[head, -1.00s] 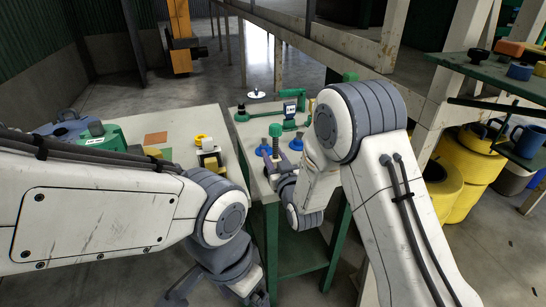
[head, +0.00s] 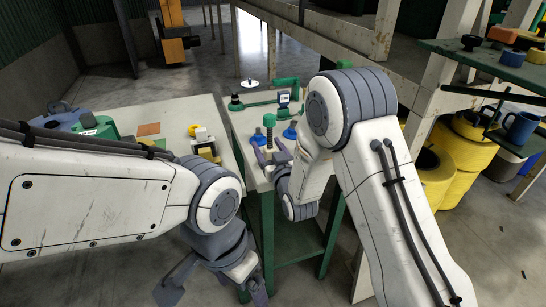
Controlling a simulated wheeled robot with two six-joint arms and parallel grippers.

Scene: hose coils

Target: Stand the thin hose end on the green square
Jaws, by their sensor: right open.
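Two blue cone-shaped pieces (head: 290,132) stand on the narrow right-hand table, with a green-topped upright piece (head: 269,121) between them. I cannot tell whether any of these is the thin hose end. My right gripper (head: 269,152) is open, its two fingers apart just in front of the green-topped piece; no object shows clearly between them. A small green patch (head: 158,143) shows on the left-hand table, partly hidden behind my left arm; I cannot tell whether it is the green square. My left arm's wrist hangs low in front of the tables, its fingers unclear at the bottom edge.
The left-hand table (head: 190,110) carries an orange square (head: 149,129), a green case (head: 95,128) and a white-and-yellow item (head: 203,138). Yellow drums (head: 455,150) and a shelf (head: 500,65) stand at right.

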